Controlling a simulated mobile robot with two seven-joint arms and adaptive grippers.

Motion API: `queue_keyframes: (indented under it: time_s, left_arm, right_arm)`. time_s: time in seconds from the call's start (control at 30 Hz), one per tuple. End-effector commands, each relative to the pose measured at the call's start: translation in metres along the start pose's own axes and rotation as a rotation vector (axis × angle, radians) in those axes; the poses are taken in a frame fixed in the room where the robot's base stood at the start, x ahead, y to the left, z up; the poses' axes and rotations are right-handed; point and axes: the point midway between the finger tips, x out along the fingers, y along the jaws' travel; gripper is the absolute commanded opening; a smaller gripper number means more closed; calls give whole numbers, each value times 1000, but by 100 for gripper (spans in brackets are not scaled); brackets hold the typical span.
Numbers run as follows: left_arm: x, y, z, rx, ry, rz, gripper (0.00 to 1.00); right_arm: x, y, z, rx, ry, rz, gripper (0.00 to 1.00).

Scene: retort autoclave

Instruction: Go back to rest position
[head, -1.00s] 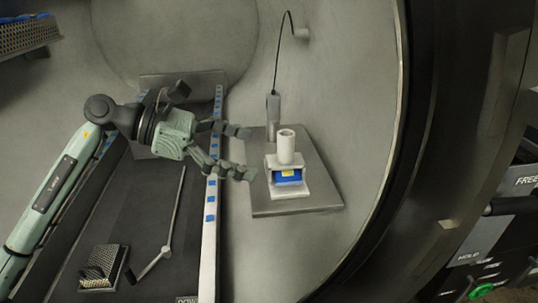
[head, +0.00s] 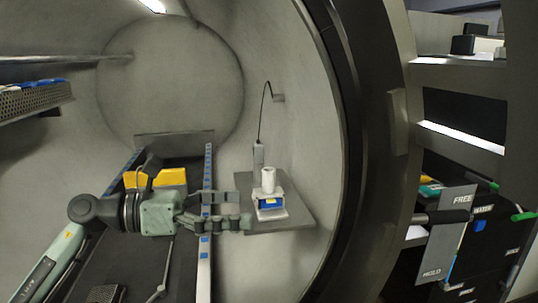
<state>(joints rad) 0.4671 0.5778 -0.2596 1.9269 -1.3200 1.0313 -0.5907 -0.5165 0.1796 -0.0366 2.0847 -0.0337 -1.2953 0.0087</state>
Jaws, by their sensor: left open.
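My left gripper (head: 232,210) is open and empty inside the round chamber. Its fingers point right, over the blue-marked rail (head: 205,255), and their tips come close to the side shelf in this view. On the grey side shelf (head: 292,212) stands a white cylinder (head: 268,180) on a white holder with a blue and yellow block (head: 270,202) in it. I cannot tell whether the fingertips touch anything there. My right gripper is not in view.
A grey probe (head: 258,155) with a black cable stands at the back of the shelf. A yellow block (head: 160,178) lies behind my left wrist. A perforated tray (head: 35,100) is at the upper left. The chamber's thick door rim (head: 350,150) and a control panel (head: 450,235) are at right.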

Motion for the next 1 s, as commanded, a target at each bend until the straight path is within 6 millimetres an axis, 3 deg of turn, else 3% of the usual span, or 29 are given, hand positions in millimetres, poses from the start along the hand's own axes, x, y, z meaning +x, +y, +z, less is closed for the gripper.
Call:
queue_keyframes:
  time_s: [0.13,0.23,0.3,0.37,0.5,0.63,0.77,0.93,0.97,1.0]
  left_arm:
    - [-5,12,25,-285,-319,34,100]
    - [-27,39,33,-543,-573,90,100]
    - [-53,69,24,-767,-773,155,100]
    - [-81,97,0,-974,-947,230,100]
    - [-135,140,-80,-1364,-1254,411,100]
    - [-173,150,-173,-1661,-1471,600,100]
    - [-200,134,-267,-1918,-1647,810,100]
    - [-220,78,-382,-2205,-1829,1130,100]
    - [-223,65,-400,2239,1846,-1184,100]
    - [-225,48,-422,2170,1777,-1198,100]
  right_arm:
    - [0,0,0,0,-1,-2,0]
    - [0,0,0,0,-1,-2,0]
    - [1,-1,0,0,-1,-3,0]
    - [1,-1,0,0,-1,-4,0]
    - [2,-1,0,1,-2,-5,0]
    - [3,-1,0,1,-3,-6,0]
    - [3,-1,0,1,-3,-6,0]
    - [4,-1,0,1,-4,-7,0]
    - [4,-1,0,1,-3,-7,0]
    - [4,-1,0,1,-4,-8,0]
